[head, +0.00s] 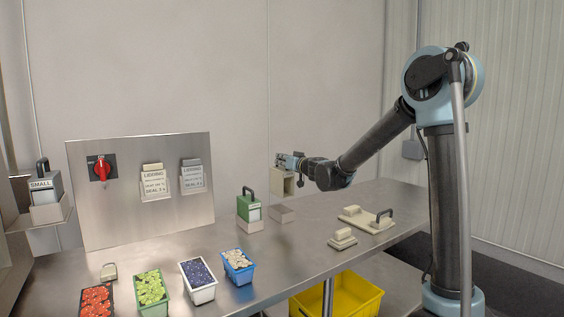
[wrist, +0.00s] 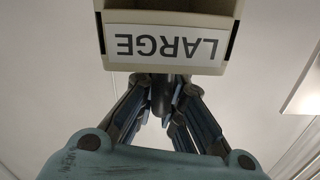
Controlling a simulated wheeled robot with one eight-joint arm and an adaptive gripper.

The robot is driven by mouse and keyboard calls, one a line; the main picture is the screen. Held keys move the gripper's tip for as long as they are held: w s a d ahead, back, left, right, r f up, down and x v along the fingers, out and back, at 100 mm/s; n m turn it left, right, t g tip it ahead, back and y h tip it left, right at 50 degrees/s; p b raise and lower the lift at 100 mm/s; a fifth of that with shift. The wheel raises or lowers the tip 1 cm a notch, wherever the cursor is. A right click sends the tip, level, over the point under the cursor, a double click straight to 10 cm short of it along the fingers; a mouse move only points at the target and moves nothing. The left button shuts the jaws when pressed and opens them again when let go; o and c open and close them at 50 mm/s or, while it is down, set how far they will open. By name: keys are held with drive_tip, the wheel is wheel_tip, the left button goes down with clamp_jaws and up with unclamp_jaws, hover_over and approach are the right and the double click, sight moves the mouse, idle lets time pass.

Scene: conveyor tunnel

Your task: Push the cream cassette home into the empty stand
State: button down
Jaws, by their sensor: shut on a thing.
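The cream cassette (head: 282,184) hangs from my gripper (head: 287,162) in the air above the table. In the wrist view the cassette (wrist: 165,17) fills the top, with a white LARGE label (wrist: 165,43) upside down. My gripper (wrist: 165,88) is shut on it; its handle is mostly hidden by the fingers. The cassette is clear of the stand. Whether it lines up with the stand in depth I cannot tell.
A grey SMALL cassette (head: 45,188) stands at far left. Cream handled pieces (head: 365,221) lie at right. Several food tubs (head: 198,278) line the front. A metal panel (head: 100,215) stands behind.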

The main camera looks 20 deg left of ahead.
sight(277, 167)
drive_tip(key=shift+s+a+f, duration=0.1)
drive_tip(key=shift+a+f, duration=0.05)
drive_tip(key=shift+f, duration=0.85)
drive_tip(key=shift+s+a+f, duration=0.1)
drive_tip(key=shift+f, duration=1.6)
drive_tip(key=shift+s+d+f, duration=0.1)
drive_tip(key=shift+f, duration=2.45)
drive_tip(key=c, duration=1.6)
unclamp_jaws()
drive_tip(key=shift+c, duration=0.2)
